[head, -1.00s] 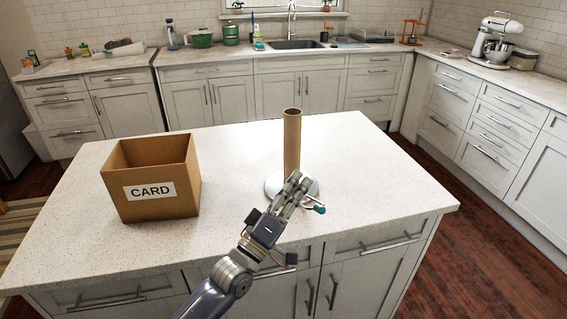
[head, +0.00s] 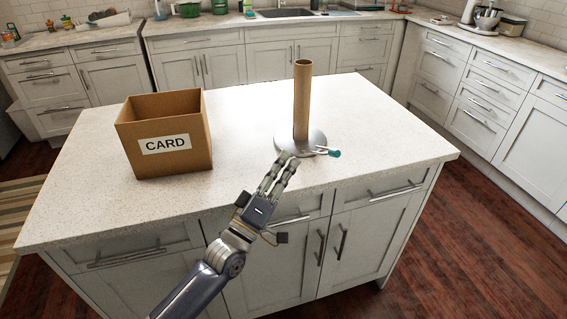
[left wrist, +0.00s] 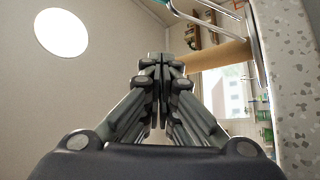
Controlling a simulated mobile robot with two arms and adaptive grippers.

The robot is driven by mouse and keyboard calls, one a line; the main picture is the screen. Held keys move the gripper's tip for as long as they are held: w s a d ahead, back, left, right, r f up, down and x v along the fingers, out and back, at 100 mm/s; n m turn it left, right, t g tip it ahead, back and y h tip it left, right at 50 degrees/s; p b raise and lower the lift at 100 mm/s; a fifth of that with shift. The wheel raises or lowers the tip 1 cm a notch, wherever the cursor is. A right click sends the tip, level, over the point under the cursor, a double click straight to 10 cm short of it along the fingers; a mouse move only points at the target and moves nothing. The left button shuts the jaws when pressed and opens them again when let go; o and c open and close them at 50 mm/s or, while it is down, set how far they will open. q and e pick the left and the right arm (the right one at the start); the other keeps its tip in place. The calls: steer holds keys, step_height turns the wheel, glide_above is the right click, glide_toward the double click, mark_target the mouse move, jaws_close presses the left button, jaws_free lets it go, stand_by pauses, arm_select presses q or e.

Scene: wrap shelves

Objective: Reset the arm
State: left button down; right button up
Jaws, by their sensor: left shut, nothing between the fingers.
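My left gripper (head: 286,158) is shut and empty, fingertips just in front of the holder, above the counter's front part. A bare cardboard tube (head: 302,100) stands upright on a round metal holder base (head: 314,137). A thin metal arm with a teal tip (head: 334,153) sticks out at the base's front right. In the left wrist view my gripper (left wrist: 158,58) has its fingers together, with the tube (left wrist: 218,54) beyond them to the right. My right gripper is not in view.
An open brown box marked CARD (head: 165,145) stands on the left of the island counter (head: 240,120); its inside bottom is hidden. The counter's right side is clear. Drawer handles (head: 340,243) stick out along the island's front. Cabinets and a back counter (head: 215,22) line the walls.

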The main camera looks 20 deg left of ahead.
arm_select(q)
steer(key=s+d+f+m+g+y, duration=0.1)
steer(key=s+f+m+g, duration=0.3)
steer(key=f, duration=0.5)
steer(key=s+d+f+m+g+y, duration=0.2)
steer(key=s+f+g, duration=0.4)
steer(key=f, duration=0.2)
steer(key=s+a+f+m+g+y, duration=0.1)
steer(key=s+a+f+g, duration=0.2)
steer(key=s, duration=0.4)
steer(key=s+a+f+m+g+y, duration=0.1)
steer(key=s+a+f+g+y, duration=0.15)
steer(key=s, duration=0.45)
steer(key=s+a+f+m+g+y, duration=0.1)
steer(key=s+a+f+m+g, duration=0.15)
steer(key=s, duration=0.45)
step_height(320, 180, down, 25)
steer(key=s+g, duration=0.1)
steer(key=g, duration=0.1)
steer(key=s+a+f+g+p, duration=0.1)
steer(key=s+a+f, duration=0.1)
steer(key=s+f, duration=1.5)
steer(key=shift+s+a, duration=0.35)
steer(key=shift+s, duration=0.05)
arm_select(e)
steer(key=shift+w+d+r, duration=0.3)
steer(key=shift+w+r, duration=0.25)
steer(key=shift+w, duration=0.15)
